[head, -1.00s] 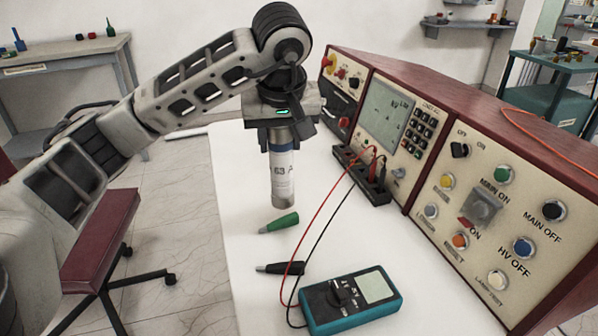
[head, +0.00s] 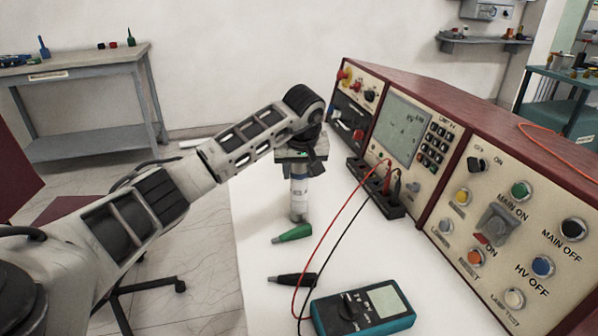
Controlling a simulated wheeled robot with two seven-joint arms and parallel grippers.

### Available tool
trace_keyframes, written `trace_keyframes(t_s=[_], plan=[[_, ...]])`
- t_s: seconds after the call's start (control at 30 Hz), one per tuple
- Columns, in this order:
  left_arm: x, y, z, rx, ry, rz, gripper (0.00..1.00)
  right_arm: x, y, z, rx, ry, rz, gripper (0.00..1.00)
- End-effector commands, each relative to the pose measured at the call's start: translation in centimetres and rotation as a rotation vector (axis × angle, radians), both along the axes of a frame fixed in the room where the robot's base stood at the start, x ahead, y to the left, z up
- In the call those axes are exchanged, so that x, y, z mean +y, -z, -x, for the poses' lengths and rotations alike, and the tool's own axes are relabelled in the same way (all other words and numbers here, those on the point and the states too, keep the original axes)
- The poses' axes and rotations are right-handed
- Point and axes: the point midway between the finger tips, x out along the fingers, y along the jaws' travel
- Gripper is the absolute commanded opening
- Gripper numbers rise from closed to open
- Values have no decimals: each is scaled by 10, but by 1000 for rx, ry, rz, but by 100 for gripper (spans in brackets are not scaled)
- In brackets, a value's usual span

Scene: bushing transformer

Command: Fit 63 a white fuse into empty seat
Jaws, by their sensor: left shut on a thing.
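A white fuse (head: 299,196) with grey ends and a printed label stands upright over the white table. My left gripper (head: 300,170) is shut on its upper end from above. I cannot tell whether the fuse's lower end touches the table. The empty seat cannot be made out in this view. My right gripper is not in view.
A red-cased test panel (head: 487,200) runs along the right. A black socket strip (head: 376,189) stands before it, with red and black leads running to a teal multimeter (head: 362,305).

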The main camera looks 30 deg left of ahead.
Motion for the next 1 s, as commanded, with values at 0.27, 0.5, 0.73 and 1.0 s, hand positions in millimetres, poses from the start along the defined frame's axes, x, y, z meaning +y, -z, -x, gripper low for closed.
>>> trace_keyframes(t_s=[0.27, 0.5, 0.73, 1.0], plan=[[0, 6, -1, -7, 0, 0, 0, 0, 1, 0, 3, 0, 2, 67], [0, 10, 0, -3, -1, 1, 52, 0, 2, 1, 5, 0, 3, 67], [0, 10, 0, -3, 0, 0, 63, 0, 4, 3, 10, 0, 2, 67], [-3, -7, 3, -7, 1, -1, 63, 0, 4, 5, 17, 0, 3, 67]])
